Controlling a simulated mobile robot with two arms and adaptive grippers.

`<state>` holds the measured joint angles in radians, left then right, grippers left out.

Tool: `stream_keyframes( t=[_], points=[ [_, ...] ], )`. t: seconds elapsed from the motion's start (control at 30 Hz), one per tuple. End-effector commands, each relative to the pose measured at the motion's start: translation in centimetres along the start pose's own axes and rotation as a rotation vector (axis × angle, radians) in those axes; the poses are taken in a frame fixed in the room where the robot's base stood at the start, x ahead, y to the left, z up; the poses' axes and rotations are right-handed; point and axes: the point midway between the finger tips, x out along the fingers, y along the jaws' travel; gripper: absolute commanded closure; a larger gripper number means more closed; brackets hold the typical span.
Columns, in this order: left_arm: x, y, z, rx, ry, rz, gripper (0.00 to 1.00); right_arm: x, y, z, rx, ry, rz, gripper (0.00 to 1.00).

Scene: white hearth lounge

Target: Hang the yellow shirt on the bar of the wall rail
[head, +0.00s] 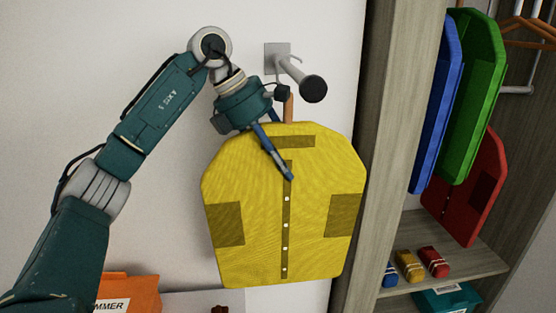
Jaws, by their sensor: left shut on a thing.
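The yellow shirt (260,200) hangs upright on a hanger (289,107) with a brown neck, just below the wall rail. The wall rail (300,78) has a grey plate on the white wall and a short bar with a dark round end. A thin grey hook shows by the bar near the plate; I cannot tell if it rests on the bar. My left gripper (285,165) is shut at the shirt's top, with one finger lying across its front. Its other finger and the exact grip are hidden. My right gripper is out of view.
A wooden wardrobe (385,140) stands close on the right, holding blue (437,110), green (475,95) and red (468,190) garments. Small rolled items (410,266) lie on its shelf above a teal box (447,300). An orange box (128,290) is at lower left.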

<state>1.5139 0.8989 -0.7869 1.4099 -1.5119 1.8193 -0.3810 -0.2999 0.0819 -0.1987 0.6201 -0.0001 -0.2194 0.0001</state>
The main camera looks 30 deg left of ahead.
Motion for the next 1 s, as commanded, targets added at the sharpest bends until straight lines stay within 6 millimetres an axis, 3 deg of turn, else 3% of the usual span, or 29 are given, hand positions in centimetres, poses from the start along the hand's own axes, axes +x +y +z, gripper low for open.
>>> stream_keyframes(
  t=[0.43,0.47,0.57,0.87,1.0],
  points=[
    [0.4,0.0,-0.2,0.0,-0.002,0.0,1.0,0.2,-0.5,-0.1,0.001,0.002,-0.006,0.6],
    [0.4,0.0,-0.2,0.0,-0.002,0.0,0.66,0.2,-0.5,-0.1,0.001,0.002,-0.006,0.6],
    [0.4,0.0,-0.2,0.0,-0.001,0.0,0.46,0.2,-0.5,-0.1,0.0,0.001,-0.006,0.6],
    [0.4,0.0,-0.3,-0.001,0.001,-0.001,0.46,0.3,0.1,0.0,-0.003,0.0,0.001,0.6],
    [-0.8,0.1,-0.2,0.0,-0.001,0.001,0.46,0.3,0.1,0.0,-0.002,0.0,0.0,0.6]
  ],
)
